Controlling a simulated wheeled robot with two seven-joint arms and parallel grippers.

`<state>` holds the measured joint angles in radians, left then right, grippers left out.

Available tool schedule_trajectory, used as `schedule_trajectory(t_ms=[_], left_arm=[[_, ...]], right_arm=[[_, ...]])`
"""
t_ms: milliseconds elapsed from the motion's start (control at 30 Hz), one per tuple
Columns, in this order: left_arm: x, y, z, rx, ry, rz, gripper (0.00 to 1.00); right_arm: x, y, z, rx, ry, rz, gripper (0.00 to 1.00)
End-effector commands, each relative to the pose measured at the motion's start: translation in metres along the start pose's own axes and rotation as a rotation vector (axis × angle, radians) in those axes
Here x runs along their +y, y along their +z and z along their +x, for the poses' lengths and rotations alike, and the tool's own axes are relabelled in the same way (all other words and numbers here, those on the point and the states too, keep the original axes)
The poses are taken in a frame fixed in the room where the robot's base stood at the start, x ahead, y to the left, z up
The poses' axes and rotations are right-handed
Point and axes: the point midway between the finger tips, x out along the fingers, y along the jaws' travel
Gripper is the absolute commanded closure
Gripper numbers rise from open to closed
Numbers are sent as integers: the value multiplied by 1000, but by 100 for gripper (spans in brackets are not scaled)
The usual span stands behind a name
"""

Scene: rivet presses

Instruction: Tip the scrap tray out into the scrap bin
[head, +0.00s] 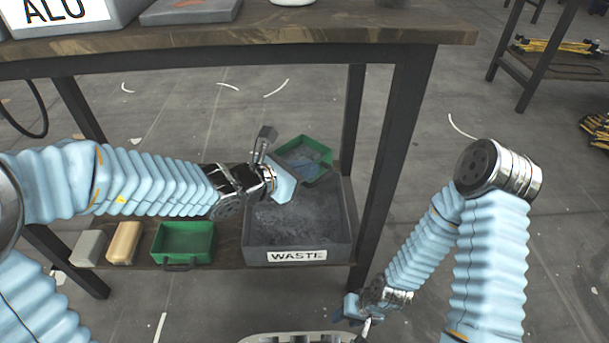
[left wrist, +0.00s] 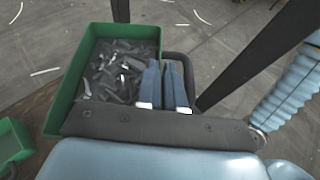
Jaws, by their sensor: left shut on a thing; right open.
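The scrap tray (head: 318,176) is green and shows above the back of the scrap bin in the head view, partly behind my left gripper (head: 288,182). In the left wrist view, the tray (left wrist: 52,115) holds many small grey metal scraps. My left gripper (left wrist: 166,88) is shut on the tray's dark handle (left wrist: 190,68). I cannot tell exactly how far the tray is tilted. The scrap bin (head: 252,248) is a grey open box labelled WASTE on the lower shelf; its inside looks dark grey. My right gripper (head: 356,312) is low, right of the bin, open and empty.
A second green tray (head: 183,260) stands left of the bin on the lower shelf, beside a tan block (head: 124,243) and a grey block (head: 89,248).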

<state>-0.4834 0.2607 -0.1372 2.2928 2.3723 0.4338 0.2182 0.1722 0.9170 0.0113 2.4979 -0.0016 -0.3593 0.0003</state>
Motion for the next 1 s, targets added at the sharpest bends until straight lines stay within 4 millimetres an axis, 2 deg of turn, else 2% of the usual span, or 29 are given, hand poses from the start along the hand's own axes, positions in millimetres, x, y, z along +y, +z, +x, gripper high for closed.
schedule_trajectory(t_ms=[267, 467, 733, 1000], left_arm=[[20, 5, -3, -12, -94, -231, 100], [37, 8, -5, -21, -194, -469, 100], [62, 20, -11, -30, -341, -824, 100], [80, 3, -5, -45, -478, -1159, 100]], right_arm=[[0, 0, -1, 0, 0, 0, 57], [0, 0, 0, 0, 0, 0, 57], [-15, 0, -39, -8, -1, -2, 57], [-28, 2, -73, -17, -1, -4, 57]])
